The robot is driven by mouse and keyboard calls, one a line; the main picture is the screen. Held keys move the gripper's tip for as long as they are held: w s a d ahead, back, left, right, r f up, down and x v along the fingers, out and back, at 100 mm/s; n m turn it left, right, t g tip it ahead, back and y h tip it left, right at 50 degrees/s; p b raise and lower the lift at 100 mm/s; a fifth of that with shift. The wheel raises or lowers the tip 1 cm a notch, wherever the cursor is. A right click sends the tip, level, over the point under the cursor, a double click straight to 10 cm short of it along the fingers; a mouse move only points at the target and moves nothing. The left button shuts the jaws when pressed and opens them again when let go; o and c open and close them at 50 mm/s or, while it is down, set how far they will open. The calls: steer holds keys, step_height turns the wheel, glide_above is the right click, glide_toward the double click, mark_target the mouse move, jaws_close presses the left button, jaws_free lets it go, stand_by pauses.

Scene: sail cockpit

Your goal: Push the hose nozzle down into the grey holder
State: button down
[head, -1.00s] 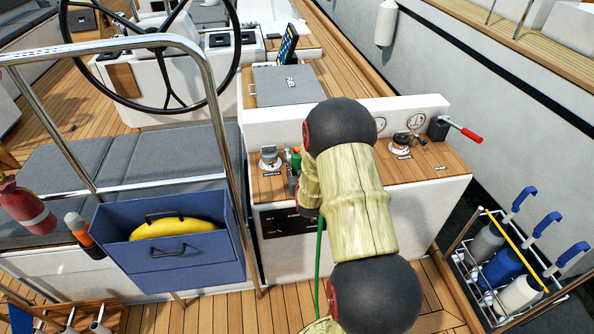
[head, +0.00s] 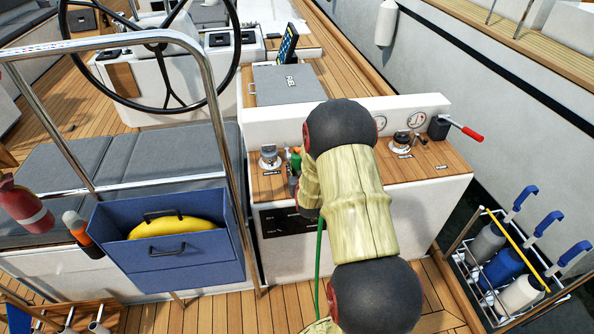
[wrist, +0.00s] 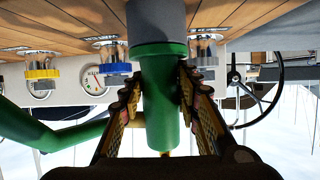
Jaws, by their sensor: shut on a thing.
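The green hose nozzle (wrist: 158,100) stands between the two fingers of my gripper (wrist: 160,108) in the wrist view, which looks upside down. My gripper is shut on it. The nozzle's wide green collar meets the grey holder (wrist: 157,15) at the top of that view, in line with it. How deep the nozzle sits inside cannot be told. The green hose (wrist: 30,128) curves away at the left. In the head view a bit of the green nozzle (head: 296,160) shows beside my arm, and the hose (head: 319,262) hangs down. My arm hides most of the gripper and holder there.
The wooden console top holds a chrome fitting (head: 270,158) at left and another (head: 401,142) at right. A red-handled lever (head: 462,130) stands at its right end. A blue box (head: 170,260) hangs from the rail at left. Blue and yellow caps show in the wrist view.

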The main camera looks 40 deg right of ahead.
steer(key=shift+f, duration=0.15)
steer(key=c, duration=1.7)
jaws_free()
steer(key=shift+o, duration=0.6)
steer(key=p+v, duration=0.2)
steer(key=v, duration=0.9)
steer(key=shift+p, duration=0.4)
